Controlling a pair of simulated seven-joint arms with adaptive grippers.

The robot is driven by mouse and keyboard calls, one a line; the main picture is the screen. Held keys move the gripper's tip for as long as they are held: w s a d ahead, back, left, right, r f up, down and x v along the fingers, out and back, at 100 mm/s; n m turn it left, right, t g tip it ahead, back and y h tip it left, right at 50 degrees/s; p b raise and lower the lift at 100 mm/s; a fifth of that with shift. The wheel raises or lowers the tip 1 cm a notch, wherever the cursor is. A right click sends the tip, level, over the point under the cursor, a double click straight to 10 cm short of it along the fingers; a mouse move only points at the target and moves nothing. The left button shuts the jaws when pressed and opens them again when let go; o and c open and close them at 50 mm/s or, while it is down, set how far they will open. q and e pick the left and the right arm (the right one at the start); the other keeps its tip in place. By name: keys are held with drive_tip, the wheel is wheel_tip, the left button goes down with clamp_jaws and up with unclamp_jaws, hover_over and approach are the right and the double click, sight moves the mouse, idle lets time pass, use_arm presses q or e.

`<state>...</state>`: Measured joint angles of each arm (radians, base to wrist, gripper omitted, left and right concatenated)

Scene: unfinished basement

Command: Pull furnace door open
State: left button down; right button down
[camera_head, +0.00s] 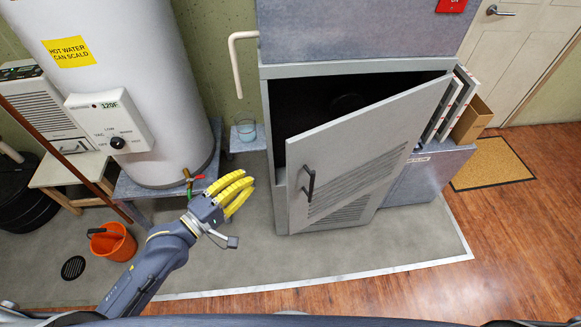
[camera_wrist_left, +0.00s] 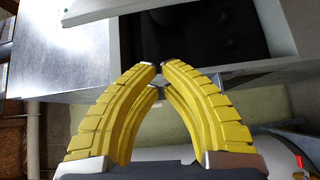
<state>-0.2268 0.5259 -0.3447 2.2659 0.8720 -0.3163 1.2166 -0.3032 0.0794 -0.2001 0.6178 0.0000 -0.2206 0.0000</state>
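The furnace (camera_head: 278,215) is a grey metal cabinet in the middle of the head view. Its door (camera_head: 375,140) stands partly open, swung outward from the right side, with a dark interior (camera_head: 300,110) showing behind it. A black bar handle (camera_head: 309,183) is on the door's free left edge. My left gripper (camera_head: 250,183) has yellow ribbed fingers and is left of the door, apart from the handle. In the left wrist view its fingertips (camera_wrist_left: 160,67) meet with nothing seen between them. The dark opening (camera_wrist_left: 200,35) shows beyond them. My right gripper is not in view.
An orange bucket (camera_head: 115,243) is on the floor. Floor before the door is clear.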

use_arm(q)
drive_tip(key=x, duration=1)
drive_tip(key=shift+n, duration=0.4)
drive_tip(key=shift+s+d, duration=0.5)
drive_tip(key=shift+s, duration=0.4)
drive_tip(key=shift+s+d, duration=0.5)
drive_tip(key=shift+s, duration=0.4)
